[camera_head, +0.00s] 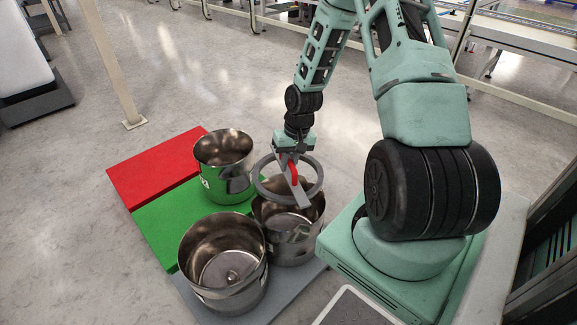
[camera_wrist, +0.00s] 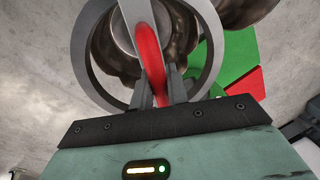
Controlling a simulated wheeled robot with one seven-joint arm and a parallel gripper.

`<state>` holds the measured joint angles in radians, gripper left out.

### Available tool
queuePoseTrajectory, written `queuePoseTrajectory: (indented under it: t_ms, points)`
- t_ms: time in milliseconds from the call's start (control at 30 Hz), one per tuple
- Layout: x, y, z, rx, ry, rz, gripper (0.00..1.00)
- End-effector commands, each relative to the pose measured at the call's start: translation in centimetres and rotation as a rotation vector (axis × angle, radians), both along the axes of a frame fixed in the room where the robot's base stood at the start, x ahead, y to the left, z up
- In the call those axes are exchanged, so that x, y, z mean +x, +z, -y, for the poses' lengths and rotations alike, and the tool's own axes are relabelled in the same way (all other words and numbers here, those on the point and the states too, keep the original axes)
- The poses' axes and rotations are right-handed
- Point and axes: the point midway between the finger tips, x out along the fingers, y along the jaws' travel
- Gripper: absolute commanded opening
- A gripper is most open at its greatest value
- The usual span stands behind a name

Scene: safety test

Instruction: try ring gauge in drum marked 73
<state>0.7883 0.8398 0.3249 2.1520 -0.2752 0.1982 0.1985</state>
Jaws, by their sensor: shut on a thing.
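My gripper (camera_head: 292,157) is shut on the red handle of the grey ring gauge (camera_head: 318,182). In the wrist view the fingers (camera_wrist: 156,88) close on the red handle and the ring (camera_wrist: 80,45) spreads around it. The ring is held above the right steel drum (camera_head: 276,222), overlapping its mouth in the head view; whether it touches the rim I cannot tell. Two more open steel drums stand near: a back one (camera_head: 224,182) and a front left one (camera_head: 200,288). White marks show on the drums, but no number is readable, so I cannot tell which is 73.
The drums stand close together around a green floor panel (camera_head: 160,226), with a red panel (camera_head: 150,165) behind it and a grey one (camera_head: 274,296) in front. A pale post (camera_head: 112,65) rises at the upper left. Floor left of the panels is clear.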

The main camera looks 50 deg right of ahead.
Motion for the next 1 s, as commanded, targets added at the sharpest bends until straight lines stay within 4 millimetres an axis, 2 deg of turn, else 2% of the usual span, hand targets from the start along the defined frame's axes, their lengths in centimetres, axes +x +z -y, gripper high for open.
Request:
queuePoseTrajectory:
  t_ms: [667, 1000]
  points:
    - [-0.15, 0.24, -0.23, 0.002, 0.001, 0.0, 0.0]
    - [-0.19, -0.33, -0.16, -0.002, 0.001, 0.003, 0.0]
